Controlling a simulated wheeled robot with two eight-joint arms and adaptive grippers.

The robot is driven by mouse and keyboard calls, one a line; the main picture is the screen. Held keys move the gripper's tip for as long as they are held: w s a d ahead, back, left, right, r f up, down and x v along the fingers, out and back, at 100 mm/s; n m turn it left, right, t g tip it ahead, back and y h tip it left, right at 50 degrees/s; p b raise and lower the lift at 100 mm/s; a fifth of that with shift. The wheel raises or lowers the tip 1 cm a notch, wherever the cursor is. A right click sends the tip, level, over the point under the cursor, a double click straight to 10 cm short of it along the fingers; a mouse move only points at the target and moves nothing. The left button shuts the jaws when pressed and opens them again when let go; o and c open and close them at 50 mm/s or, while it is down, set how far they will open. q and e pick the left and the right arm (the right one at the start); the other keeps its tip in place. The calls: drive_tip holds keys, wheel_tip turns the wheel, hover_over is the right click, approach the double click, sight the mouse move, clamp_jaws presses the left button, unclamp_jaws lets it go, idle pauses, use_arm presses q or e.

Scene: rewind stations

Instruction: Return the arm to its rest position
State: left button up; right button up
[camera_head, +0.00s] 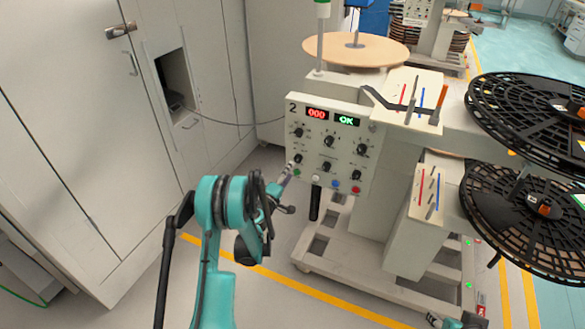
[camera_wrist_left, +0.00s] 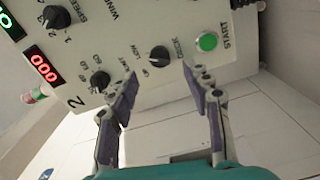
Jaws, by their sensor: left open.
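My left arm (camera_head: 212,255), teal with dark cables, rises from the bottom of the head view and bends over to the right. My left gripper (camera_head: 288,190) is beside the lower left corner of the station's control panel (camera_head: 312,138). In the left wrist view the left gripper (camera_wrist_left: 166,88) is open, with nothing between its two purple-padded fingers. The green START button (camera_wrist_left: 207,42) is just beyond the right fingertip; I cannot tell whether they touch. What looks like my right gripper (camera_head: 450,321) is partly visible at the bottom edge, its jaws unclear.
The panel belongs to station 2, showing red 000 and green OK. Black reels (camera_head: 535,105) stick out on the right, and a tan disc (camera_head: 356,50) is on top. A white cabinet (camera_head: 60,130) stands left. Floor between cabinet and station is clear, with a yellow line (camera_head: 300,288).

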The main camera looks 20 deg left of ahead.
use_arm(q)
drive_tip(key=shift+s, duration=0.3)
drive_tip(key=s+d+r+m+g+h, duration=0.25)
drive_tip(key=s+d+r+m, duration=0.25)
drive_tip(key=d+r, duration=0.3)
drive_tip(key=s+d+r+m+g+h, duration=0.25)
drive_tip(key=s+d+r+m, duration=0.3)
drive_tip(key=d, duration=0.35)
drive_tip(key=s+f+m+g+y, duration=0.1)
drive_tip(key=s+m+g+y, duration=0.1)
drive_tip(key=s, duration=1.1)
drive_tip(key=s+d+f+m+g+y, duration=0.1)
drive_tip(key=s+f+m+g+y, duration=0.1)
drive_tip(key=s, duration=1.2)
drive_tip(key=shift+s+d+f+m+g+y, duration=0.2)
drive_tip(key=shift+m+g+y, duration=0.3)
drive_tip(key=shift+m+g, duration=0.45)
